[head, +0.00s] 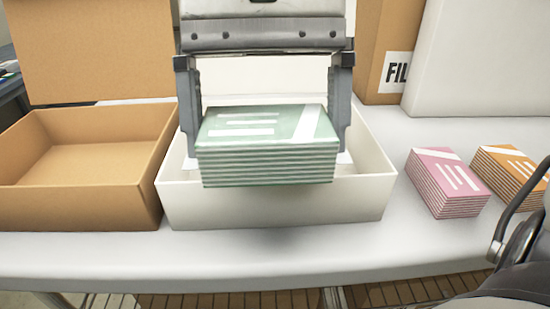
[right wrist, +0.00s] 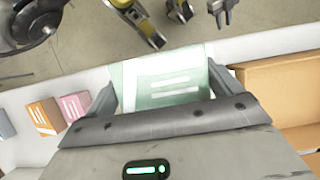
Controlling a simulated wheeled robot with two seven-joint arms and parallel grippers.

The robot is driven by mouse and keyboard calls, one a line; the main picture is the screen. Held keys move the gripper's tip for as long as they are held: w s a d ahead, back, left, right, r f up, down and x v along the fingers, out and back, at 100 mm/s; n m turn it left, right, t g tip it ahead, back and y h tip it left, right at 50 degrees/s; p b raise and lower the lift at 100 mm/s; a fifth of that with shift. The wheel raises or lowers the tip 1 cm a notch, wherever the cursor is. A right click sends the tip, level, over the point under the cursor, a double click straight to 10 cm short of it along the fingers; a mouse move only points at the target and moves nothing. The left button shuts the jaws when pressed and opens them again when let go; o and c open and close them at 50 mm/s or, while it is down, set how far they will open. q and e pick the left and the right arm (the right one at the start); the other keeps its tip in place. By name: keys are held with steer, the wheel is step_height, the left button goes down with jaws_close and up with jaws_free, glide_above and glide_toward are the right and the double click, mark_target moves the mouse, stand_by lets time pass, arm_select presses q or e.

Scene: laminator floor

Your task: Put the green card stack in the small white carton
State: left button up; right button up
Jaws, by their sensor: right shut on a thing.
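The green card stack (head: 265,145) is a block of several pale green cards with white stripes. My right gripper (head: 268,135) is shut on it, one finger on each side. In the head view the stack is over the small white carton (head: 280,205) and overlaps its front wall; I cannot tell how far its base is above the carton floor. The stack also shows between the fingers in the right wrist view (right wrist: 165,82). The carton is open at the top, and its inside is mostly hidden behind the stack. My left gripper is not in view.
An open brown carton (head: 60,205) stands left of the white one. A pink card stack (head: 445,182) and an orange one (head: 505,175) lie to the right on the white table (head: 330,250). A box marked FIL (head: 385,60) and a white box (head: 480,60) stand behind.

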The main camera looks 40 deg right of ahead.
steer(key=w+d+f, duration=0.1)
steer(key=w+f, duration=0.1)
steer(key=w+d+f, duration=0.2)
steer(key=w+d+f+p, duration=0.1)
steer(key=w+d+f, duration=0.1)
steer(key=f, duration=0.1)
steer(key=shift+c, duration=0.4)
steer(key=f, duration=0.3)
steer(key=shift+w+d+f, duration=0.1)
steer(key=shift+w, duration=0.1)
steer(key=shift+f, duration=0.15)
steer(key=shift+f, duration=0.25)
steer(key=o, duration=0.9)
steer(key=shift+r, duration=0.1)
steer(key=v, duration=1.2)
steer(key=shift+s+r, duration=0.1)
steer(key=shift+r, duration=0.15)
